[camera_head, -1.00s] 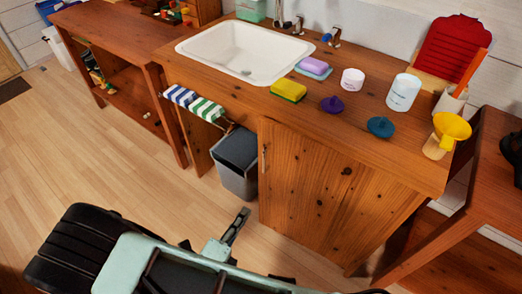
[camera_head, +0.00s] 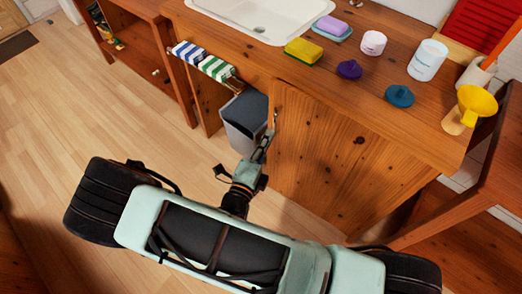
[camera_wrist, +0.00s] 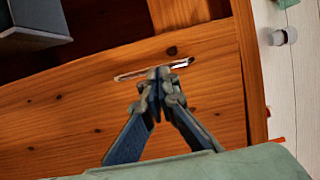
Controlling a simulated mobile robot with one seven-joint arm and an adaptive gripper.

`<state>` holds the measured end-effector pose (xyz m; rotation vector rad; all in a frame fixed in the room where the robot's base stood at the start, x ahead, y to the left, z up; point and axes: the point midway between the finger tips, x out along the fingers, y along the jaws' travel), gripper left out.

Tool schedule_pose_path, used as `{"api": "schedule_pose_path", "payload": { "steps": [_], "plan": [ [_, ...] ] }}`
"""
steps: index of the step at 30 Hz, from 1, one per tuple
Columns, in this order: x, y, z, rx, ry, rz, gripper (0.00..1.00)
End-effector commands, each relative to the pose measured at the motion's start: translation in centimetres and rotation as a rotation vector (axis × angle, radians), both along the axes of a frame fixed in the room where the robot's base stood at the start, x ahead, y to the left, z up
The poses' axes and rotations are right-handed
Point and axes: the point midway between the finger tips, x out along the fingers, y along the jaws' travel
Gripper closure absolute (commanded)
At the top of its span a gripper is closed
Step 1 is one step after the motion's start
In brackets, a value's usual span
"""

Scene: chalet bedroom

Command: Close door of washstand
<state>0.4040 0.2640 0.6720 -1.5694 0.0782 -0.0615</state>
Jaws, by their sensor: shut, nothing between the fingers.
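The washstand (camera_head: 240,60) is a wooden counter with a white sink set in it. Its knotty wooden door (camera_head: 350,160) is below the counter, right of an open bay. The door looks nearly in line with the front; I cannot tell whether a small gap remains. A slim metal handle (camera_head: 275,117) is near the door's left edge; it also shows in the wrist view (camera_wrist: 128,75). My gripper (camera_head: 267,143) is by that edge, just below the handle in the head view. In the wrist view my gripper (camera_wrist: 158,78) has its fingertips together, close to the handle; contact is unclear.
A grey bin (camera_head: 246,122) stands in the open bay left of the door. Striped towels (camera_head: 202,61) hang above it. Wooden floor (camera_head: 90,110) is clear at the left.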

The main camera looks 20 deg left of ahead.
Motion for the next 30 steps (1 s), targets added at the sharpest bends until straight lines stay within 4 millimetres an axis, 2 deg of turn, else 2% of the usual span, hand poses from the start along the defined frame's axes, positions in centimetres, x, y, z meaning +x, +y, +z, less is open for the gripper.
{"api": "schedule_pose_path", "payload": {
  "steps": [6, 19, 30],
  "plan": [
    [1.7, -0.2, 0.0, 0.001, 0.0, 0.0, 1.0],
    [2.2, -0.2, -0.2, 0.002, 0.0, -0.011, 1.0],
    [7.4, -1.2, -0.2, 0.004, 0.0, -0.13, 1.0]
  ]
}}
